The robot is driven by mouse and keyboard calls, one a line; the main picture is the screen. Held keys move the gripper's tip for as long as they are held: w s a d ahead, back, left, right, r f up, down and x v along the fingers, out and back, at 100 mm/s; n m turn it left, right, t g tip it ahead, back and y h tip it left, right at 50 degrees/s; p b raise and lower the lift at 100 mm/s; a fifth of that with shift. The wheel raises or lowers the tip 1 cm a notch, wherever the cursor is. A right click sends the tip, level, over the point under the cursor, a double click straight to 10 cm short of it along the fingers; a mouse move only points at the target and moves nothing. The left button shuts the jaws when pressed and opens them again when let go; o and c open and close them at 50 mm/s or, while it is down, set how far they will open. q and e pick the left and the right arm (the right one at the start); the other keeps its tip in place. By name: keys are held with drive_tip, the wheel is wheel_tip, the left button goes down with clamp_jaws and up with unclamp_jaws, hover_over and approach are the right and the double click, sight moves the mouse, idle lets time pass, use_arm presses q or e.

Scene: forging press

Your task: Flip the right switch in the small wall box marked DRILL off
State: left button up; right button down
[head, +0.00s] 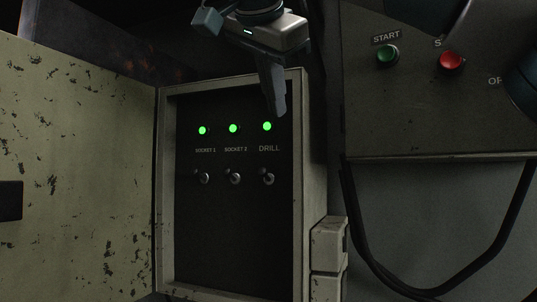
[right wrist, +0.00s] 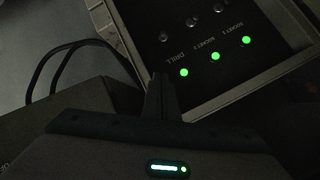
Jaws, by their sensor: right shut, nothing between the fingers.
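The small wall box (head: 311,150) is open, with a dark panel (head: 235,235) inside. The DRILL switch (head: 268,179) is the rightmost of three toggles, below its label and a lit green lamp (head: 267,126). Its lever looks tipped up and left, but is small. In the right wrist view the DRILL switch (right wrist: 164,37) is beyond the fingertips. My right gripper (head: 279,112) is shut and empty, pointing down in front of the panel's top right, above the switch and beside the DRILL lamp. It also shows in the right wrist view (right wrist: 160,77). My left gripper is out of view.
The SOCKET 1 toggle (head: 204,178) and SOCKET 2 toggle (head: 235,178) stand left of DRILL, lamps lit green. The open door (head: 80,170) spreads left. A control box with a green START button (head: 387,56) and red button (head: 451,60) is at right; a black cable (head: 375,265) hangs below.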

drive_tip(key=shift+w+f, duration=0.15)
drive_tip(key=shift+w, duration=0.05)
drive_tip(key=p, duration=0.3)
hover_over(265, 174)
drive_tip(key=d, duration=0.3)
drive_tip(key=f, duration=0.5)
drive_tip(key=shift+s+d+f, duration=0.2)
drive_tip(key=shift+s, duration=0.15)
drive_tip(key=shift+s+a+f+p, duration=0.15)
drive_tip(key=shift+a+f+p, duration=0.3)
drive_tip(key=shift+a+f, duration=0.7)
drive_tip(key=shift+s+a+f, duration=0.15)
drive_tip(key=shift+a+f, duration=0.15)
drive_tip(key=shift+f, duration=0.1)
drive_tip(key=shift+d, duration=0.1)
drive_tip(key=shift+f+t+b, duration=0.15)
drive_tip(key=shift+t+b, duration=0.15)
drive_tip(key=shift+b, duration=0.35)
drive_tip(key=shift+s+f+b, duration=0.1)
drive_tip(key=shift+s+b, duration=0.05)
drive_tip(key=shift+b, duration=0.15)
